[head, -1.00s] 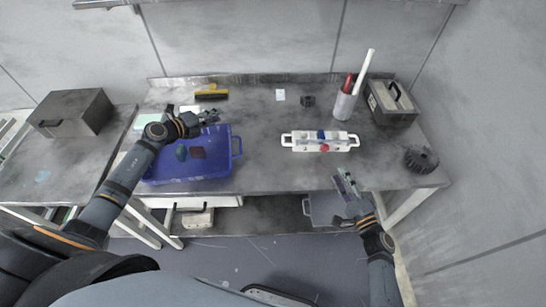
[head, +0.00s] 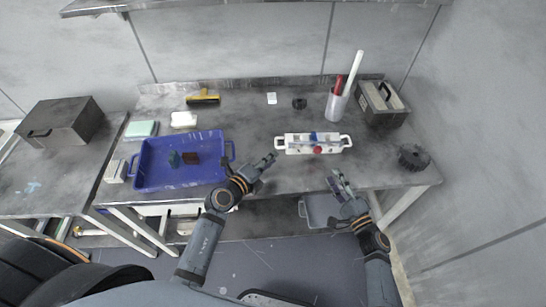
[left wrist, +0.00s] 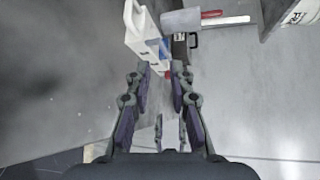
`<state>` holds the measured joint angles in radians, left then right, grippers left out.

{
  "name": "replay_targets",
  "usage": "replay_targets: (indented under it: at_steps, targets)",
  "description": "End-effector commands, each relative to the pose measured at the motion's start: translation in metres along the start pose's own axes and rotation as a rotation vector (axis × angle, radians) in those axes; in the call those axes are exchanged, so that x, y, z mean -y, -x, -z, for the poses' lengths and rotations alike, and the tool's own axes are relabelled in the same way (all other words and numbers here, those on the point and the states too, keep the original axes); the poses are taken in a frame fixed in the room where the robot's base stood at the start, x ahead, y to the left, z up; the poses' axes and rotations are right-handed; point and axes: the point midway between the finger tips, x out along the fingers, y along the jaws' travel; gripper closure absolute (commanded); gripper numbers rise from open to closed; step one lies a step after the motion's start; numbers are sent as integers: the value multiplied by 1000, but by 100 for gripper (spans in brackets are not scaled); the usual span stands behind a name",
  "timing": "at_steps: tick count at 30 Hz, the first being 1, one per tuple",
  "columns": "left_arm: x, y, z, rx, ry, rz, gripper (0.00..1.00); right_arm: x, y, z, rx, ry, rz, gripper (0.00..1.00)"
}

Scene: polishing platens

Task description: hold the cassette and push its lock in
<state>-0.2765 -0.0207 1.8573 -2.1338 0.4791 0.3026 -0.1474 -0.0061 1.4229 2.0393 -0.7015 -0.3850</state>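The white cassette (head: 294,147) with a handle at each end lies on the table right of centre. Its red round lock (head: 317,150) is on the near side and a blue part (head: 313,137) is on top. My left gripper (head: 269,160) is open and empty, just left of and nearer than the cassette's left handle, apart from it. In the left wrist view the open fingers (left wrist: 159,75) point toward the white cassette (left wrist: 141,30). My right gripper (head: 335,177) is near the table's front edge, below the cassette's right end; it looks open and empty.
A blue tray (head: 150,178) holding small dark pieces is at the left. A cup (head: 335,106) with a red and a white stick, a grey toolbox (head: 383,112) and a black knobbed disc (head: 413,157) stand at the right. A yellow-handled tool (head: 203,99) lies at the back.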

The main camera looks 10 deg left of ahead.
Motion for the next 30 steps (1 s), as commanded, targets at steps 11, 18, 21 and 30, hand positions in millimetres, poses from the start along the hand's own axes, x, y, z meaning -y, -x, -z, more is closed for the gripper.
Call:
replay_targets:
  at_steps: [11, 18, 21, 30]
  targets:
    - [1, -69, 0, -1, 3, 1, 78, 0, 0, 0, 0, 0, 0, 62]
    - [0, -98, 0, -1, 1, -1, 78, 0, 0, 0, 0, 0, 0, 62]
    - [0, -102, 0, -1, 1, 0, 78, 0, 0, 0, 0, 0, 0, 62]
    - [0, -102, 0, -1, 1, -1, 89, 0, 0, 0, 0, 0, 0, 62]
